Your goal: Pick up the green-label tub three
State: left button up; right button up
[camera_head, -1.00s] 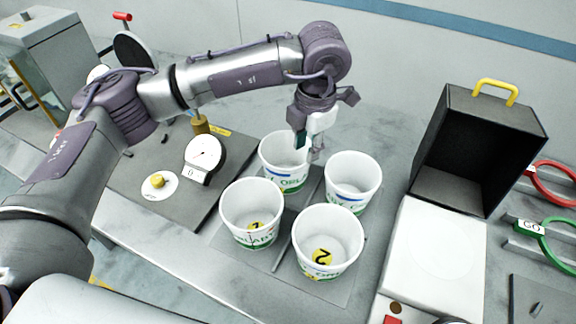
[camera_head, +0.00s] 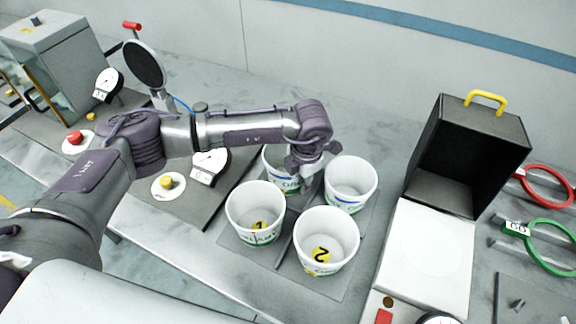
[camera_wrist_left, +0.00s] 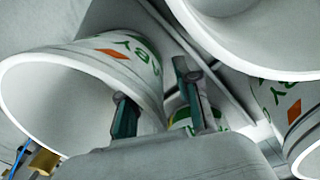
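Several white tubs with green lettering stand in a cluster. The front-left tub (camera_head: 255,215) shows a yellow 1 inside and the front-right tub (camera_head: 327,243) a yellow 2. The back-left tub (camera_head: 275,172) is partly hidden behind my left gripper (camera_head: 307,178). The back-right tub (camera_head: 350,186) stands just right of the gripper. No number is readable on either back tub. In the left wrist view the gripper (camera_wrist_left: 158,102) is open, with its fingers apart at the wall of one tub (camera_wrist_left: 85,75); one finger overlaps its opening, the other is outside. Contact cannot be told. My right gripper is out of view.
The tubs stand on a grey divided mat (camera_head: 227,237). An open black box with a yellow handle (camera_head: 470,150) and a white panel (camera_head: 428,255) stand to the right. Red (camera_head: 548,187) and green rings (camera_head: 545,247) are at far right.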

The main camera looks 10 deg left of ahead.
pick_arm(q)
jog(key=shift+c, duration=0.3)
jog(key=c, duration=0.5)
grip_shut()
jog(key=shift+r, duration=0.1)
